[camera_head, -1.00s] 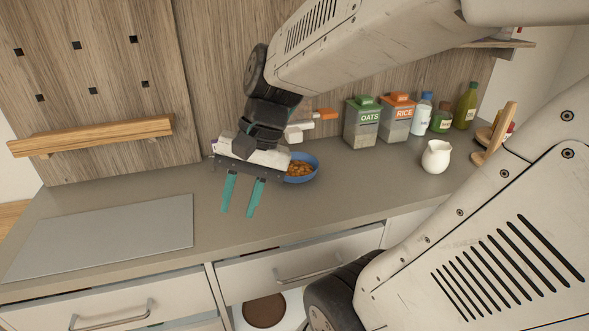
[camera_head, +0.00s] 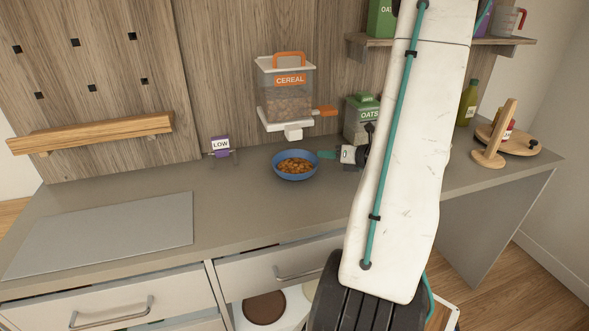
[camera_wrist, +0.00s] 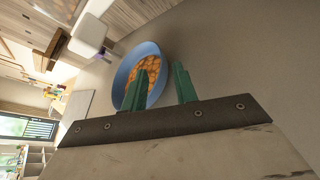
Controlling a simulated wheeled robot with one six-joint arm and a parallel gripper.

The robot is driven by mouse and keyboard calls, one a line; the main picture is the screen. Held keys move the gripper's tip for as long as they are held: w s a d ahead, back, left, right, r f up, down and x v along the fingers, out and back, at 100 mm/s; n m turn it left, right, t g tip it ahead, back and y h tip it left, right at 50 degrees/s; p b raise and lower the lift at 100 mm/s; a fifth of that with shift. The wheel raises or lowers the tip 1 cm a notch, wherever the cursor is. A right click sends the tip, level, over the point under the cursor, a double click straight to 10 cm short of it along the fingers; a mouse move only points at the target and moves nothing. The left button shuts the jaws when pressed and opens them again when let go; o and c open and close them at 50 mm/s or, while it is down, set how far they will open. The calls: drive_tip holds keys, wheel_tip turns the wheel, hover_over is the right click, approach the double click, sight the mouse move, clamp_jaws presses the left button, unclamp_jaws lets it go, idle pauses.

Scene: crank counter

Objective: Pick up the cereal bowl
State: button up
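The blue cereal bowl (camera_head: 296,175) stands upright on the grey counter below the cereal dispenser, with orange-brown cereal in it. My gripper (camera_head: 326,155) is at the bowl's right side, low over the counter, partly hidden by my arm. In the wrist view the bowl (camera_wrist: 124,74) lies ahead, and my gripper (camera_wrist: 163,78) has its two green fingers apart. One finger overlaps the bowl's inside in that view, and the other is outside its rim. I cannot tell whether either finger touches the bowl.
The cereal dispenser (camera_head: 286,90) hangs on the wall above the bowl, its orange lever on the right. An oats canister (camera_head: 358,122) stands behind my arm. A purple LOW tag (camera_head: 221,147) is at the left. A wooden stand (camera_head: 493,140) is far right.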

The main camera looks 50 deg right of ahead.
sight(295, 167)
drive_tip(key=x, duration=0.6)
drive_tip(key=shift+w+a, duration=0.1)
clamp_jaws()
idle(1.2)
